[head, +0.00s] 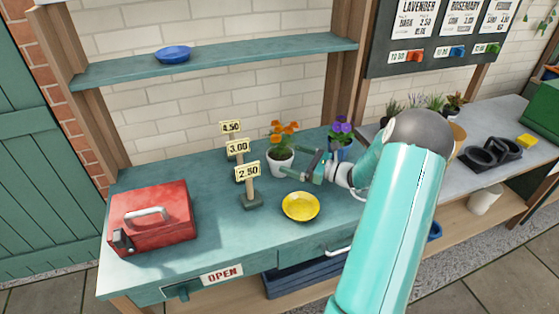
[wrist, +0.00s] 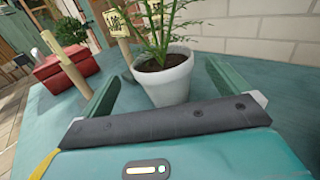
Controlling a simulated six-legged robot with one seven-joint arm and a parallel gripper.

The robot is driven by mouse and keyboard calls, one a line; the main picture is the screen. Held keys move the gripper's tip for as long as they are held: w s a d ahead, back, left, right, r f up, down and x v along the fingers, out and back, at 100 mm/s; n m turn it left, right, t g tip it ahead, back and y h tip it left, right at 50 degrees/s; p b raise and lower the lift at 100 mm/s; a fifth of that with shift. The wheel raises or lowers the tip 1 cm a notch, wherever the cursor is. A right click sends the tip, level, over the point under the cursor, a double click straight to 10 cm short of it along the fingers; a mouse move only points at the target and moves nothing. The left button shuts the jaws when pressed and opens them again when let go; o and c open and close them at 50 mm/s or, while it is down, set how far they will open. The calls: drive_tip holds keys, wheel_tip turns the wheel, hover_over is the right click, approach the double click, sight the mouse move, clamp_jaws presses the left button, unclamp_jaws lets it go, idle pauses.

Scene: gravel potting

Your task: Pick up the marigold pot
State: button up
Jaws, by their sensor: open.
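The marigold pot is a white pot (head: 281,164) with orange flowers, standing upright on the green bench in the head view. In the wrist view, the white pot (wrist: 168,84) shows with dark soil and green stems; its blooms are out of the frame. My gripper (head: 302,166) is open and level, just right of the pot in the head view. In the wrist view, the fingers of my gripper (wrist: 163,80) stand on either side of the pot, with the pot between them. I cannot tell whether either finger touches it.
Price signs (head: 248,172) stand left of the pot. A yellow saucer (head: 300,207) lies in front, and a red box (head: 152,217) is at the left. A blue pot with purple flowers (head: 341,130) stands behind my gripper. The bench between box and signs is clear.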

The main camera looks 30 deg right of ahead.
sight(283, 155)
drive_tip(key=x, duration=0.5)
drive_tip(key=shift+w, duration=0.35)
drive_tip(key=shift+a, duration=0.1)
drive_tip(key=c, duration=1.2)
